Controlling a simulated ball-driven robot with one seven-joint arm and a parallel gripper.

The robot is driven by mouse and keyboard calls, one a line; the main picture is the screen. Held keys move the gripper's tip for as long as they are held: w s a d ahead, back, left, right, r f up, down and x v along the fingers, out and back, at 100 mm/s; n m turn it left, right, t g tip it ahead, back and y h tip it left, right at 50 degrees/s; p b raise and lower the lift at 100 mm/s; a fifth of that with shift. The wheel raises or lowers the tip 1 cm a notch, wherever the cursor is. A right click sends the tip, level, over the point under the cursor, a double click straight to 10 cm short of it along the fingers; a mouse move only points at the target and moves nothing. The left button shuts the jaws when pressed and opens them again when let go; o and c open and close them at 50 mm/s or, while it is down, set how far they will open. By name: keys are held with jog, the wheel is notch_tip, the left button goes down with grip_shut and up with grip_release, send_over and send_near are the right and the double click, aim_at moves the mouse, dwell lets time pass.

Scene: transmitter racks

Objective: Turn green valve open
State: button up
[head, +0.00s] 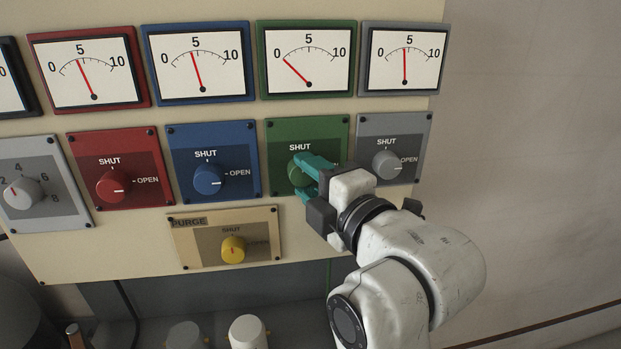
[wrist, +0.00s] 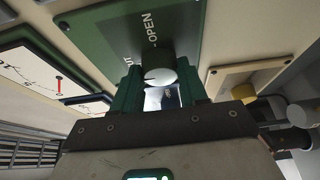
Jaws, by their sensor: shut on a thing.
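The green valve (head: 295,176) is a round knob on a green plate (head: 335,128) marked SHUT at the top. My gripper (head: 299,174) reaches it from the lower right, and its teal fingers are shut on the knob, one on either side. In the wrist view the knob's pale end (wrist: 160,76) sits between the fingers, below the OPEN lettering. I cannot tell for sure which way its mark points. The green-framed gauge (head: 321,65) above has its needle low, left of 5. My wrist hides the lower right of the plate.
Red (head: 112,184), blue (head: 208,180) and grey (head: 385,165) knobs flank the green plate. A yellow PURGE knob (head: 232,249) is below left, and a numbered dial (head: 22,193) is far left. The wall on the right (head: 535,120) is bare.

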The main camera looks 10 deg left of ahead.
jog(key=shift+c, duration=1)
jog(key=shift+f, duration=0.1)
jog(key=shift+f+m+b, duration=0.1)
jog(key=shift+m+b, duration=0.2)
jog(key=shift+f+m+t+b, duration=0.25)
jog(key=shift+m+t+b, duration=0.35)
jog(key=shift+m+b, duration=0.6)
jog(key=m+t+b, duration=0.1)
jog(key=m+b, duration=0.1)
jog(key=m, duration=0.1)
jog(key=m+t+b, duration=0.1)
jog(key=m, duration=0.3)
jog(key=shift+a+f+t+b, duration=0.15)
jog(key=shift+a+t+b, duration=0.05)
jog(key=shift+t+b, duration=0.2)
jog(key=m+t+h+b, duration=0.1)
jog(key=m, duration=0.1)
jog(key=m+b, duration=0.1)
jog(key=m, duration=0.2)
jog(key=shift+s+a+f+t+h, duration=0.1)
jog(key=shift+a+f+t+h, duration=0.05)
jog(key=shift+t+h, duration=0.25)
jog(key=m+t+h+b, duration=0.1)
jog(key=m+b, duration=0.2)
jog(key=shift+a+m, duration=0.1)
jog(key=shift+m, duration=0.2)
jog(key=shift+m+t+h+b, duration=0.4)
jog(key=shift+m+h+b, duration=0.95)
jog(key=shift+m, duration=0.65)
jog(key=shift+r, duration=0.2)
